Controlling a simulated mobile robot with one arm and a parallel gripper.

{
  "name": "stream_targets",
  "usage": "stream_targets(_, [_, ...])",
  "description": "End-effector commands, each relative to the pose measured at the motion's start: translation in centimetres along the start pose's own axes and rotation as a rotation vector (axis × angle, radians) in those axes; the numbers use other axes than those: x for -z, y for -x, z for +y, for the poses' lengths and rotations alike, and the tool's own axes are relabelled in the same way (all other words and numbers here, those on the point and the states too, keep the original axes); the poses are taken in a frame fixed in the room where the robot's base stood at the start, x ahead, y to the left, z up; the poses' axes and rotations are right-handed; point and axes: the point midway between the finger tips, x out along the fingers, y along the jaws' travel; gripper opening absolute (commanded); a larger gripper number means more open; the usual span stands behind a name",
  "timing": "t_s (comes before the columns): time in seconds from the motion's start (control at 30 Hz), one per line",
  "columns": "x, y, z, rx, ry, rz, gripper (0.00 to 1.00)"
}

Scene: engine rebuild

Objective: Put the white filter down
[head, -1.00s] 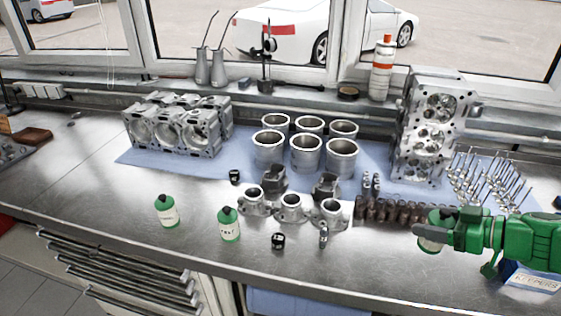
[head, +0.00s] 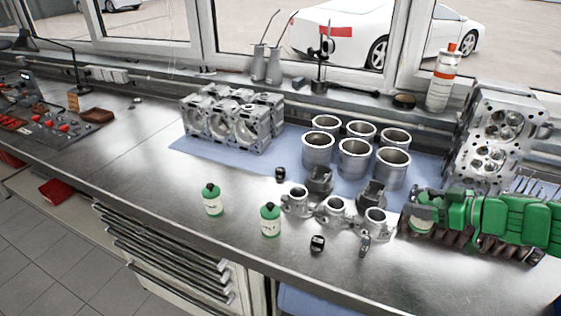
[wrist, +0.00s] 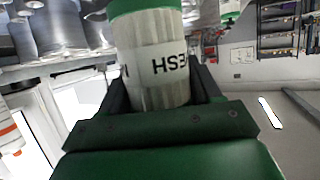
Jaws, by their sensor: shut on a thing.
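My gripper (wrist: 155,95) is shut on the white filter (wrist: 152,65), a pale ribbed cylinder with a green end and a label with black letters ending in "ESH". In the wrist view the filter stands between the two dark fingers, and its letters are upside down. In the head view my green gripper (head: 417,207) reaches in from the right, with the filter (head: 424,219) partly hidden by it. It appears in front of the dark lobed shaft (head: 470,246); I cannot tell how high above the bench it is.
Two green bottles with white labels, one left (head: 212,206) and one right (head: 270,227), stand on the steel bench (head: 130,165). Throttle-like housings (head: 334,213), cylinder liners (head: 354,160) and an engine block (head: 232,125) stand nearby.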

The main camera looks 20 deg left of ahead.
Motion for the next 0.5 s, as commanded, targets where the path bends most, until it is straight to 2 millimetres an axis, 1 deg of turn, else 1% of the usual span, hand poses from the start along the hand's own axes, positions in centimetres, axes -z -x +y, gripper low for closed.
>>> stream_targets(0.03, [0.3,-1.0,0.1,0.009,0.004,-0.001,0.28])
stream_targets(0.27, [1.6,-4.9,0.4,0.035,0.016,-0.001,0.28])
stream_targets(0.5, [3.0,-9.4,-0.1,0.071,0.029,-0.002,0.28])
